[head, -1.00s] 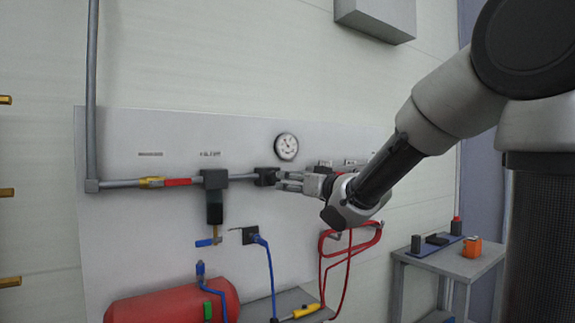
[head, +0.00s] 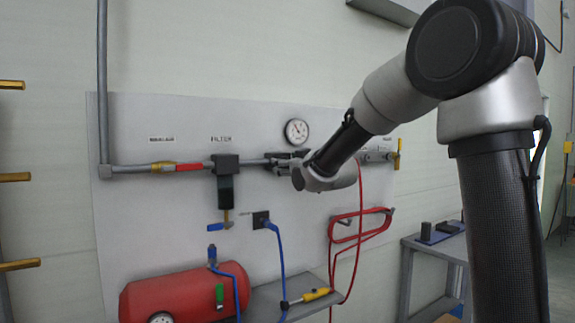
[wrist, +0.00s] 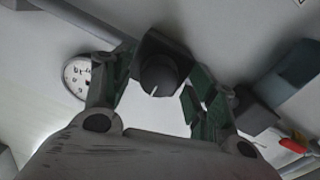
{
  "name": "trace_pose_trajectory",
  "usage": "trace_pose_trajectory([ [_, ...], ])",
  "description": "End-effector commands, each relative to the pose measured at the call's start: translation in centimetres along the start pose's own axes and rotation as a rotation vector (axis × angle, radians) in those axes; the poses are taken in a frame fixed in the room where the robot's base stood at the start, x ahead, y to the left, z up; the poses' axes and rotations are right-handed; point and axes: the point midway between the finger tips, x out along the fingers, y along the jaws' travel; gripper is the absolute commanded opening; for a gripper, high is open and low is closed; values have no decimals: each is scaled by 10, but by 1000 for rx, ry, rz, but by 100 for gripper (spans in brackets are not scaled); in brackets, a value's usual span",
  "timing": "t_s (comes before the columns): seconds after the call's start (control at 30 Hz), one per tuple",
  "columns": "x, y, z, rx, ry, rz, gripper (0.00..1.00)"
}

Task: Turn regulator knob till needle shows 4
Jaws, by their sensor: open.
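The regulator knob (wrist: 160,76) is a dark round knob with a white mark, on a dark block in the wrist view. My gripper (wrist: 152,82) is open, with one finger on each side of the knob; I cannot tell whether either touches it. In the head view my gripper (head: 282,162) is at the regulator on the pipe and mostly hides it. The white round pressure gauge (head: 296,131) sits just above. It also shows in the wrist view (wrist: 76,75), partly behind a finger; the needle's reading is too small to tell.
The filter (head: 226,185) hangs from the pipe left of the regulator. A red tank (head: 180,296) stands below, with a blue hose near it. A red hose (head: 358,228) hangs at the right. A yellow-handled tool (head: 310,295) lies on a grey shelf.

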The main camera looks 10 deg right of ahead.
Motion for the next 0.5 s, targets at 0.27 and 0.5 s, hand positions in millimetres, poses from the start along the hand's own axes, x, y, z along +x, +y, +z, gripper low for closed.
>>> trace_pose_trajectory([
  [0.27, 1, 0, 0, 0, 1, 0, 52],
  [0.5, 1, 0, 0, 0, 1, 0, 12],
])
